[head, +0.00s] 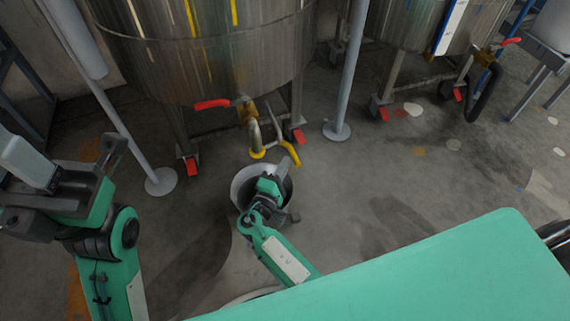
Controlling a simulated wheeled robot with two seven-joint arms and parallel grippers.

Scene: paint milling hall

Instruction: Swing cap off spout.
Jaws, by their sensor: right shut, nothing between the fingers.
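The spout (253,134) is a bent metal pipe below a brass valve with a red handle (212,104) on the steel tank. A yellow rim (257,154) shows at its lower end. A bent yellow piece (290,151) lies just right of it; I cannot tell whether this is the cap or its handle. My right gripper (286,163) is shut and empty, its tip close to the yellow piece; contact is unclear. My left gripper (42,170) is at the left edge, away from the spout, its jaws unclear.
A grey bucket (239,184) stands on the floor below the spout, partly hidden by my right arm. Upright posts stand left and right, one with a base (337,131). A second tank (415,22) stands behind right.

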